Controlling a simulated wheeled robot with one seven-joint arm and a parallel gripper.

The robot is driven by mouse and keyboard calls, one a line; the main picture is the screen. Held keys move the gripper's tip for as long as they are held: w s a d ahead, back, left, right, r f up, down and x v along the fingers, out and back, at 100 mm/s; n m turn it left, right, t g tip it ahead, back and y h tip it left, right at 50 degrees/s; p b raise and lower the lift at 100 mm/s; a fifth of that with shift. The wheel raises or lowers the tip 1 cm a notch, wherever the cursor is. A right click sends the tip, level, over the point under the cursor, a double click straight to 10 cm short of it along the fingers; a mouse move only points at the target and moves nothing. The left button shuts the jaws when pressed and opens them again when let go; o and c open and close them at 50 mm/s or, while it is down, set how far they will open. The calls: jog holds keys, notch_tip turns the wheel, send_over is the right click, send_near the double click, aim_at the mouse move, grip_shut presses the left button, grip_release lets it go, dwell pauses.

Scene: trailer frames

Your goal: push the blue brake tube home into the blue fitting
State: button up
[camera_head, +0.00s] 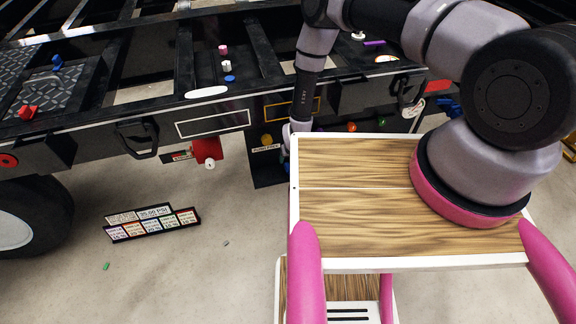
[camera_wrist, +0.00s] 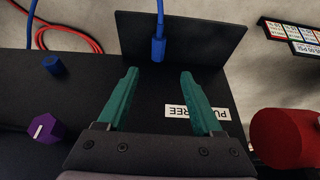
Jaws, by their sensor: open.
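In the wrist view, a blue tube (camera_wrist: 161,15) comes down from the top edge to a blue fitting (camera_wrist: 158,50) in front of a black plate (camera_wrist: 205,38). I cannot tell how deep the tube sits in the fitting. My gripper (camera_wrist: 160,73) has two green fingers, spread apart with nothing between them. The fitting shows just beyond the fingertips, roughly midway between them; the exact gap is unclear. In the head view, my arm reaches down behind the wooden-topped cart, and the tube and fitting cannot be made out there.
A blue cylinder (camera_wrist: 55,65) and a purple knob (camera_wrist: 46,129) lie left of my fingers, a red cylinder (camera_wrist: 287,137) right. A partly covered white label (camera_wrist: 190,113) is by the right finger. A red hose (camera_wrist: 70,30) lies upper left.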

send_over(288, 167)
jog(key=s, duration=0.2)
notch_tip(288, 167, down, 5)
jog(key=shift+d+r, duration=0.1)
jog(key=shift+f, duration=0.2)
jog(key=shift+d+x, duration=0.15)
jog(key=shift+x, duration=1.15)
jog(key=shift+d+x, duration=0.1)
jog(key=shift+x, duration=1.2)
jog(key=shift+s, duration=0.1)
grip_shut()
